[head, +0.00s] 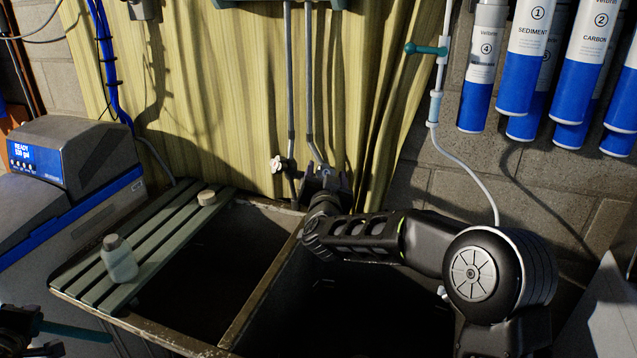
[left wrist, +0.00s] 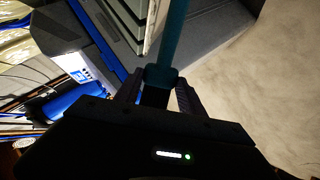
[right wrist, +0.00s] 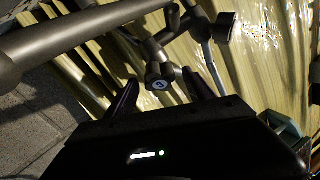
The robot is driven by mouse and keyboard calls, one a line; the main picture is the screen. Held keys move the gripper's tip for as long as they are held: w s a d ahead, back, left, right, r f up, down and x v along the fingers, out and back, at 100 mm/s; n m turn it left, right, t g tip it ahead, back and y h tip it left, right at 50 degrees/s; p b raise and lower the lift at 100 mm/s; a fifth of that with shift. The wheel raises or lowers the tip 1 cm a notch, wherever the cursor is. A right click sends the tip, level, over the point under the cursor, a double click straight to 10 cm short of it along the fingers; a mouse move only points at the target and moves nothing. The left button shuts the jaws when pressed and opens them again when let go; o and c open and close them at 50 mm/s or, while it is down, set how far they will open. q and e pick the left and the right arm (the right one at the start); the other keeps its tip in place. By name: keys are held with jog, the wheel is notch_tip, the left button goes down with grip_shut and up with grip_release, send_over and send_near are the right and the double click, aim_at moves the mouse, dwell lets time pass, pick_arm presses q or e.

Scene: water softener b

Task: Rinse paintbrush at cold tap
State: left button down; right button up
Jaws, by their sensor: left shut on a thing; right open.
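The paintbrush shows as a teal handle (head: 75,332) at the lower left of the head view. My left gripper (head: 35,335) is shut on it, left of the sink. In the left wrist view the handle (left wrist: 170,40) stands between the fingers; the bristles are not visible. My right gripper (head: 325,180) is at the taps behind the sink. In the right wrist view its fingers (right wrist: 160,92) are open, with a blue-marked tap end, seemingly the cold tap (right wrist: 160,72), between them. Contact cannot be told. A pale tap knob (head: 277,163) shows left of that gripper.
The dark two-basin sink (head: 262,290) has a slatted board (head: 150,235) over its left side, carrying a pale bottle (head: 119,262) and a small round item (head: 207,198). The softener unit (head: 75,160) stands left. Filter cartridges (head: 535,50) hang at upper right. My right arm spans the right basin.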

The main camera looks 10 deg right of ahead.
pick_arm(q)
jog(key=shift+f+b, duration=0.8)
jog(key=shift+f, duration=0.05)
pick_arm(e)
jog(key=v, duration=1.1)
jog(key=shift+s, duration=0.4)
jog(key=shift+a+f, duration=0.1)
jog(key=shift+a, duration=0.05)
